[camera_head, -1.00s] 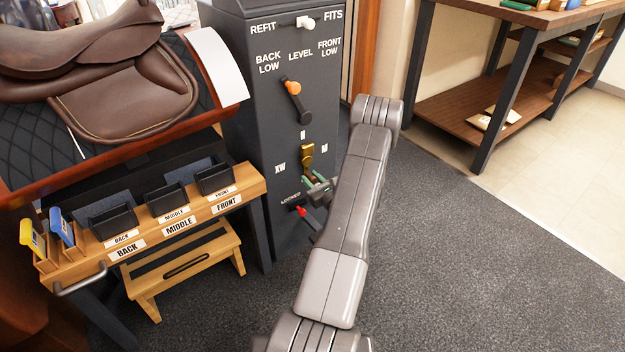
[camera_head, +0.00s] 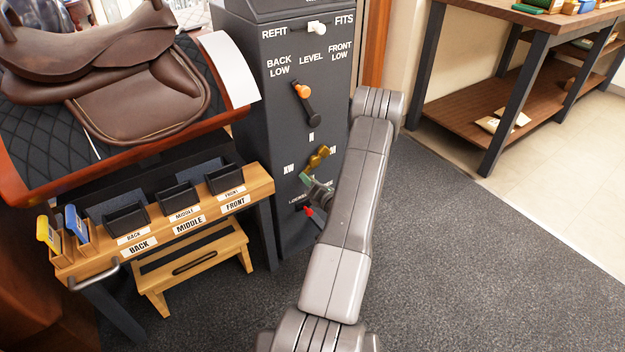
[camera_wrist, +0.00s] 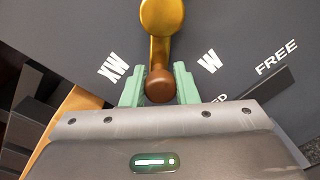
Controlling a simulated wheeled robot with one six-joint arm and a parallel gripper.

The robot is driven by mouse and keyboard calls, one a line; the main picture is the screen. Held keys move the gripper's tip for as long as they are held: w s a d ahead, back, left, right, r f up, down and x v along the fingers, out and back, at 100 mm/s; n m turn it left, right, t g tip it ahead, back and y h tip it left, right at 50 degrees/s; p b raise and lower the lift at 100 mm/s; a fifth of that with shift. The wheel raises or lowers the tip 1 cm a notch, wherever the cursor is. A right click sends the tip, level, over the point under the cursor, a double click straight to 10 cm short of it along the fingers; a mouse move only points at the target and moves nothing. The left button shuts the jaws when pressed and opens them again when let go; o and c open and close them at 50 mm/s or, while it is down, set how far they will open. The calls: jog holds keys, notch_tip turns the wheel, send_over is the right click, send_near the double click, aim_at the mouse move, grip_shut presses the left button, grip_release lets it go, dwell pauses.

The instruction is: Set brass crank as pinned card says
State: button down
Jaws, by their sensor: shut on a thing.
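The brass crank (camera_head: 318,157) is on the front of the dark cabinet, among width letters. In the wrist view its round hub (camera_wrist: 162,14) is at the top, with its arm running down to a brown knob (camera_wrist: 159,86). My gripper (camera_wrist: 159,88) has its green fingers on either side of this knob, shut on it. The knob lies between the XW mark (camera_wrist: 112,67) and the W mark (camera_wrist: 209,62). In the head view my gripper (camera_head: 312,184) is low at the cabinet, partly hidden by my arm. I cannot make out a pinned card.
Just below is a red-tipped lever (camera_head: 308,211) by the LOCKED label. Above is an orange-knobbed lever (camera_head: 302,91), then a white REFIT/FITS switch (camera_head: 316,27) towards FITS. A saddle (camera_head: 130,75) and a wooden bin rack (camera_head: 262,186) stand left. Open carpet lies right.

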jog(key=m, duration=0.1)
jog(key=r+m+p, duration=0.1)
jog(key=r+m, duration=0.1)
jog(key=shift+s+a+p, duration=0.3)
jog(key=shift+a+p, duration=0.05)
jog(key=shift+p, duration=0.05)
jog(key=shift+a+r+m+g+p, duration=0.15)
jog(key=shift+r+m+p, duration=0.3)
jog(key=shift+m, duration=0.55)
jog(key=shift+r+m+g+p, duration=0.15)
jog(key=shift+r+m+p, duration=0.25)
jog(key=shift+m, duration=0.6)
jog(key=shift+f, duration=0.1)
jog(key=c, duration=1.1)
grip_release()
jog(key=shift+c, duration=0.2)
jog(key=shift+s, duration=0.1)
jog(key=f+p+v, duration=0.1)
jog(key=p+v, duration=0.1)
jog(key=v, duration=1.1)
jog(key=shift+s+d+r, duration=0.25)
jog(key=shift+d+r, duration=0.15)
